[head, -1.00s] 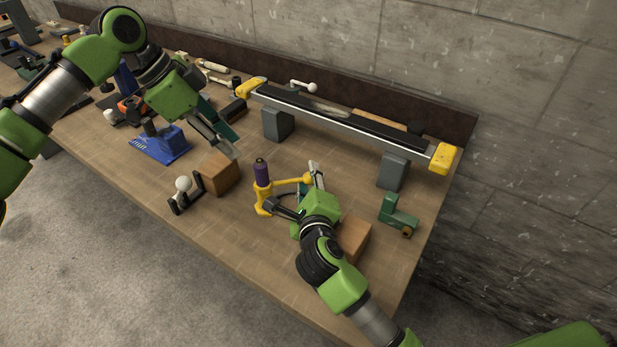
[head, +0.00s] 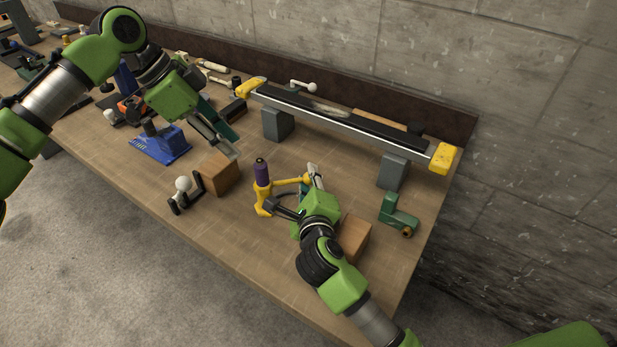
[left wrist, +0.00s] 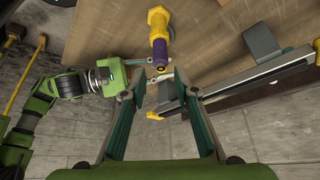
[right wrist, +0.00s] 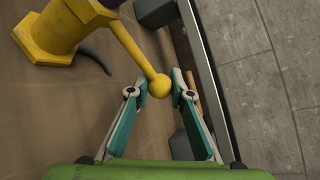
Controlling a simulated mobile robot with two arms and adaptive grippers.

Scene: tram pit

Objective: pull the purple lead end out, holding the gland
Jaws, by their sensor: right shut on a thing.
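The purple lead end (head: 261,173) stands upright in the yellow gland (head: 264,204) on the bench, with a dark tip on top. A yellow side arm with a ball end (right wrist: 159,86) reaches out from the gland. My right gripper (right wrist: 158,93) is shut on this ball, with a fingertip on each side. My left gripper (head: 232,154) is open and empty, up and to the left of the purple lead end. In the left wrist view the purple lead end (left wrist: 160,50) lies ahead of the open fingers (left wrist: 160,92), apart from them.
A wooden block (head: 221,174) is close to the left gripper, and another wooden block (head: 355,237) is beside the right arm. A long rail with yellow ends (head: 340,120) rests on grey supports behind. A green fixture (head: 397,216) stands at right.

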